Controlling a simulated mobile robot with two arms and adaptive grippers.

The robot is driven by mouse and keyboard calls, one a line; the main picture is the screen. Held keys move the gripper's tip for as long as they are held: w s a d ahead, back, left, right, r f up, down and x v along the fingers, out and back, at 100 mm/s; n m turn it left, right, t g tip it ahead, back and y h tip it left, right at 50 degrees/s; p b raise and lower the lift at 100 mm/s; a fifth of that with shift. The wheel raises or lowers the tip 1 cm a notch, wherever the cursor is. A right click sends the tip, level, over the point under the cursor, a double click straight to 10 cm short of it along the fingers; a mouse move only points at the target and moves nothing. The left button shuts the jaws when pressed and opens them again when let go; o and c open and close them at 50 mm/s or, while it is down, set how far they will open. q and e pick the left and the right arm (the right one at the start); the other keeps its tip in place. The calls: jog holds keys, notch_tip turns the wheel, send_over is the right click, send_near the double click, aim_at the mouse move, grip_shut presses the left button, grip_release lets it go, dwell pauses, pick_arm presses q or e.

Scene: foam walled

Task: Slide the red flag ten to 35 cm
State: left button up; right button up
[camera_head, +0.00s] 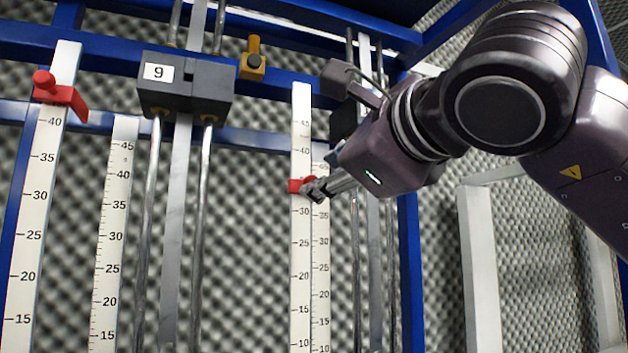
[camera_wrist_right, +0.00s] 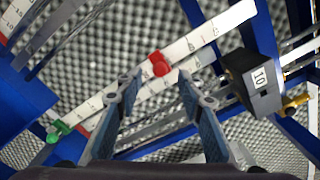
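The red flag (camera_head: 297,186) sits on a white upright ruler (camera_head: 301,150). It covers the scale above the 30 mark, about where 35 falls; I cannot read its exact setting. My right gripper (camera_head: 316,189) reaches it from the right, with the fingertips at its side. In the right wrist view the fingers of the gripper (camera_wrist_right: 160,90) are apart, and the red flag (camera_wrist_right: 159,65) lies just beyond the gap between the tips, not clasped. A dark block labelled 10 (camera_wrist_right: 256,82) is to the right there. My left gripper is not in view.
Another red flag (camera_head: 58,90) is on the far left ruler, above its 40 mark. A block labelled 9 (camera_head: 185,85) hangs on rods at centre left. A green flag (camera_wrist_right: 57,130) shows at lower left in the wrist view. Blue frame bars (camera_head: 408,270) stand close to my right arm.

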jog(key=v, duration=0.5)
jog(key=shift+s+d, duration=0.15)
jog(key=shift+s, duration=0.25)
